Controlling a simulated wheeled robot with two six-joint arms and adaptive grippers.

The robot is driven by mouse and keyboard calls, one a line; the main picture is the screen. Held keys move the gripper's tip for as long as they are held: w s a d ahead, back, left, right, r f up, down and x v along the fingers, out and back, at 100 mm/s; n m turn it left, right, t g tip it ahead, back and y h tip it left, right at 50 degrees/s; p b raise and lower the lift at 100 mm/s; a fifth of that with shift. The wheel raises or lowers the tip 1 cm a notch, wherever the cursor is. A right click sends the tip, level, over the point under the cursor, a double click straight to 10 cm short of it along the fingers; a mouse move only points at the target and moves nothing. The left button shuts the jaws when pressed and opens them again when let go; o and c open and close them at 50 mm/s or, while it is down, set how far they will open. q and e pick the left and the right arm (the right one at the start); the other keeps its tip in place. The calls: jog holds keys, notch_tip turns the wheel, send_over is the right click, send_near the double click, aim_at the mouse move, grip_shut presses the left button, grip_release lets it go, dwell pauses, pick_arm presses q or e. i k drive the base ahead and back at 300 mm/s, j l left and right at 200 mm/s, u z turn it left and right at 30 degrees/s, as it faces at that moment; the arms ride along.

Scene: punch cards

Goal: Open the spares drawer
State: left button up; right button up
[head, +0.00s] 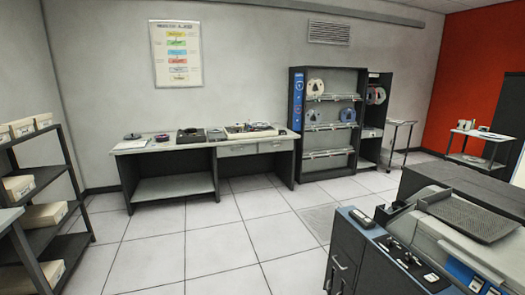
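A long workbench (150,150) stands against the far wall. Two light-fronted drawers, a left one (237,150) and a right one (275,146), sit side by side under its right half. Both look shut. Any labels are too small to read, so I cannot tell which is the spares drawer. The dark cabinet (343,262) of a machine at the lower right also has handles on its front. Neither of my grippers is in view.
Open tiled floor (205,245) lies before the workbench. A shelf with boxes (45,215) stands at the left. A rack with tape reels (330,120) stands right of the bench. A large blue-and-grey machine (440,235) fills the lower right.

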aim_at(288, 144)
jog(key=i, duration=5.55)
jog(key=i+u, duration=0.2)
jog(key=i, duration=0.15)
jog(key=i+l+u, duration=0.15)
jog(key=i, duration=0.2)
